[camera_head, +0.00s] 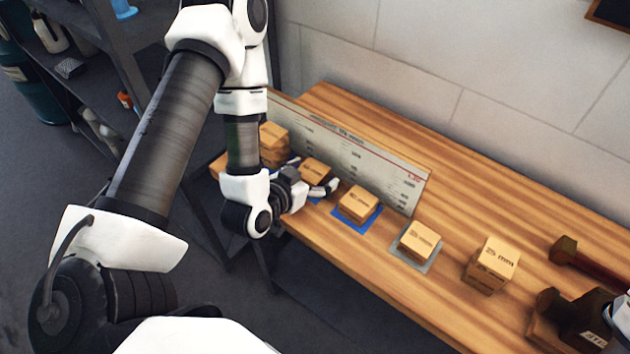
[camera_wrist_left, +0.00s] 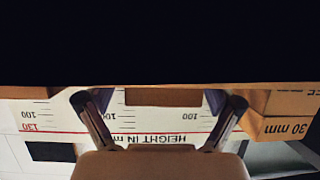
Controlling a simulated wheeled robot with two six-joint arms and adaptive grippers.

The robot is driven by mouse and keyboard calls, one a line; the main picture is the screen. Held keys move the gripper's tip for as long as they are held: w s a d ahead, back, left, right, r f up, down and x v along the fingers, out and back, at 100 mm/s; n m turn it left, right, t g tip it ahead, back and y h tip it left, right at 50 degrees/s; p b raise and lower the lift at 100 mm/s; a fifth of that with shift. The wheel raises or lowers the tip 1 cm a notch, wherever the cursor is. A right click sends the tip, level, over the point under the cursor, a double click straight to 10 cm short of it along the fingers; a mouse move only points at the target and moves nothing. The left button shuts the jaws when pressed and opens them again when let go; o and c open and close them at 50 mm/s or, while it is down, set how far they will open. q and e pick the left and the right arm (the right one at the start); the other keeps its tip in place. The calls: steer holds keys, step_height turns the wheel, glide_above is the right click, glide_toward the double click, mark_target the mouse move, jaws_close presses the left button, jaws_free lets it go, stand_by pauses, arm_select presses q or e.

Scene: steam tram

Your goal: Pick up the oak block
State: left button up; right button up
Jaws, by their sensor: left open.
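Several light wooden blocks with "mm" labels stand in a row on the bench; I cannot tell by marking which is the oak block. My left gripper (camera_head: 314,176) is open around or just above one block (camera_head: 314,169) in front of the height board. In the left wrist view a brown block face (camera_wrist_left: 162,97) shows between the two spread fingers (camera_wrist_left: 158,100). I cannot tell whether they touch it. Other blocks are one on a blue mat (camera_head: 358,203), one on a grey mat (camera_head: 419,240) and a taller one (camera_head: 493,263).
The height board (camera_head: 350,157) stands upright behind the blocks. A stack of wood (camera_head: 273,143) is at its left end. A hammer-like tool (camera_head: 565,250) and a dark lettered object (camera_head: 578,318) lie at the right of the bench (camera_head: 480,180). The back of the bench is clear.

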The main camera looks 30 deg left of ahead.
arm_select(q)
steer(key=shift+w+a+f, duration=0.1)
steer(key=shift+w+f, duration=0.05)
steer(key=shift+a, duration=0.1)
steer(key=c, duration=1.3)
steer(key=shift+r, duration=0.2)
